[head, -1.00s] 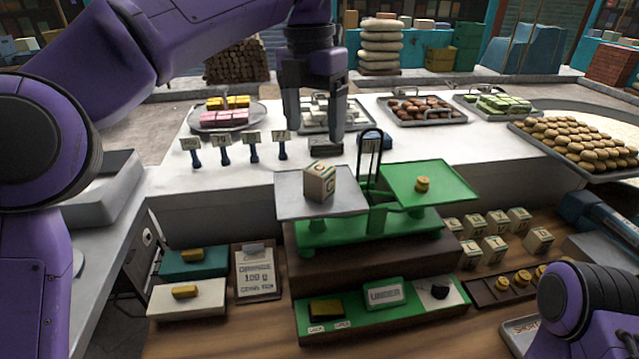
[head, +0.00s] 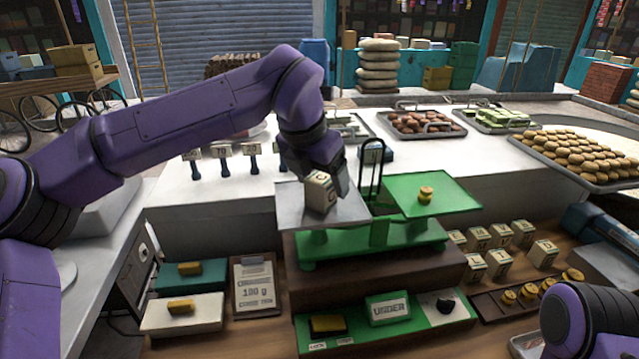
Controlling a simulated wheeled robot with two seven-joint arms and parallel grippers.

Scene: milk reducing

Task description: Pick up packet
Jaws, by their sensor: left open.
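The packet (head: 319,196), a small cream cube with dark lettering, sits on the grey left pan (head: 345,213) of the green balance scale (head: 375,238). My left gripper (head: 326,186) is open and down at the packet. One finger shows close by the packet's right side; the other is mostly hidden behind the packet. I cannot tell whether a finger touches it.
Several similar packets (head: 497,262) stand right of the scale, by a dark tray of brass weights (head: 490,307). A green panel below reads "UNDER" (head: 389,309). A clipboard (head: 257,287) reads 100 g. The scale's dark loop (head: 372,150) rises close right of my gripper. Sweet trays stand behind.

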